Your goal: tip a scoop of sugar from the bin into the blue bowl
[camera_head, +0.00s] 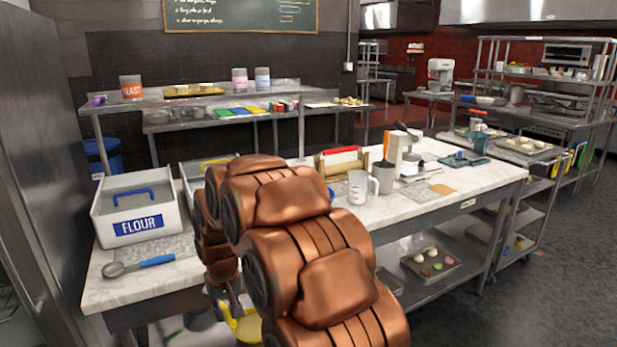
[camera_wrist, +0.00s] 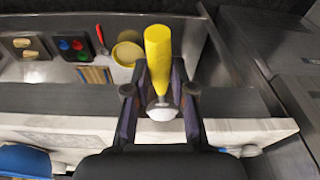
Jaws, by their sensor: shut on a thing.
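In the wrist view my gripper (camera_wrist: 160,95) is shut on a yellow-handled tool (camera_wrist: 158,52), likely the scoop. Its pale part (camera_wrist: 162,113) shows between the fingers; I cannot tell whether it holds sugar. A blue sliver (camera_head: 331,195) shows just right of my arm, perhaps the blue bowl. A blue rounded thing (camera_wrist: 25,160) lies at the lower left of the wrist view; I cannot tell if it is the bowl.
A FLOUR bin (camera_head: 137,207) stands at the counter's left, with a blue-handled scoop (camera_head: 138,265) before it. A clear measuring jug (camera_head: 358,187) stands right of my arm. The marble counter (camera_head: 425,208) has some bare space. Trays and a yellow bowl (camera_wrist: 127,52) sit below the counter.

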